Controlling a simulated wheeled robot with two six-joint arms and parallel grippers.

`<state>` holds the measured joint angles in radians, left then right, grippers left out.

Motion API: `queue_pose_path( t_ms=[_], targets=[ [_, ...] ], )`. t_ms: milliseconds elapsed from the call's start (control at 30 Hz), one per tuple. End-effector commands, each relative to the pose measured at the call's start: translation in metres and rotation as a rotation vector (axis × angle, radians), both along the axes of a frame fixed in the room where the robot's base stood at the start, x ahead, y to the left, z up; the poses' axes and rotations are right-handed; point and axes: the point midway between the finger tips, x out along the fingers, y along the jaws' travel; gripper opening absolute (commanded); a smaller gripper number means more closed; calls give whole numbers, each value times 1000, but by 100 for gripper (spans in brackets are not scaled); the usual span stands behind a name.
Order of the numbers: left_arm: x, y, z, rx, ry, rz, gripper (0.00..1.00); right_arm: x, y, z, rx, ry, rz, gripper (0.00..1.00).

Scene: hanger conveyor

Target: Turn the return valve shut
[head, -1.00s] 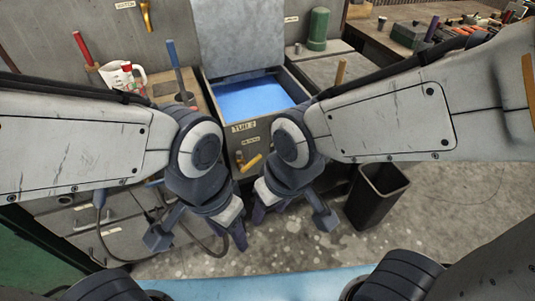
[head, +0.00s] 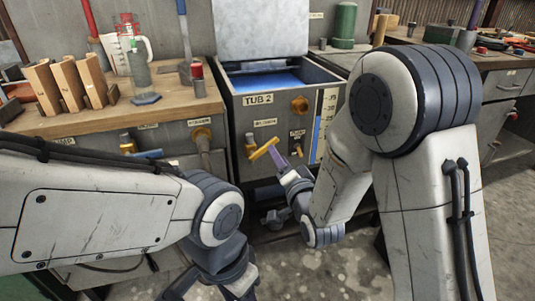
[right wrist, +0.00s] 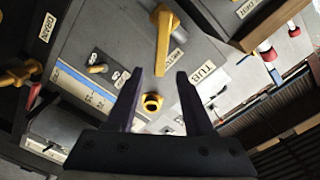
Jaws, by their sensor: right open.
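The valve on the front of tub 2 has a yellow lever handle (head: 263,149), slanting up to the right below a small label (head: 265,122) too blurred to read surely. In the right wrist view the yellow handle (right wrist: 163,42) reaches down between the fingertips in the picture; contact is not clear. My right gripper (head: 277,158) is open at the handle, with one purple finger showing beside it. It also shows in the right wrist view (right wrist: 158,75), with nothing clamped. My left gripper (head: 243,291) hangs low at the bottom edge, mostly cut off.
Tub 2 (head: 252,101) holds blue liquid under a raised lid. A round brass fitting (head: 299,105), a small yellow valve (head: 297,148) and a level gauge (head: 324,120) share its front. The left bench (head: 120,118) carries wooden blocks (head: 72,84) and a bottle (head: 140,75).

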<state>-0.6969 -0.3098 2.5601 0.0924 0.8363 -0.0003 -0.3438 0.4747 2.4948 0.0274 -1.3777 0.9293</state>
Motion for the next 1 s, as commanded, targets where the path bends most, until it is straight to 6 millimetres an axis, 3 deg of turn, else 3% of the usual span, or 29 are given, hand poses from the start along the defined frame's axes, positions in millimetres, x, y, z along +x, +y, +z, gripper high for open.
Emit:
queue_pose_path(
  t_ms=[167,600,800,1000],
  targets=[
    [0,0,-4,-1,-1,0,50,13,2,0,19,-21,-3,52],
    [0,0,-14,-1,-1,0,50,85,26,-1,17,-19,-3,52],
    [0,0,-15,0,0,0,50,99,30,0,16,-18,-3,52],
    [0,0,-15,0,0,0,50,100,31,0,15,-16,-3,52]
  ],
)
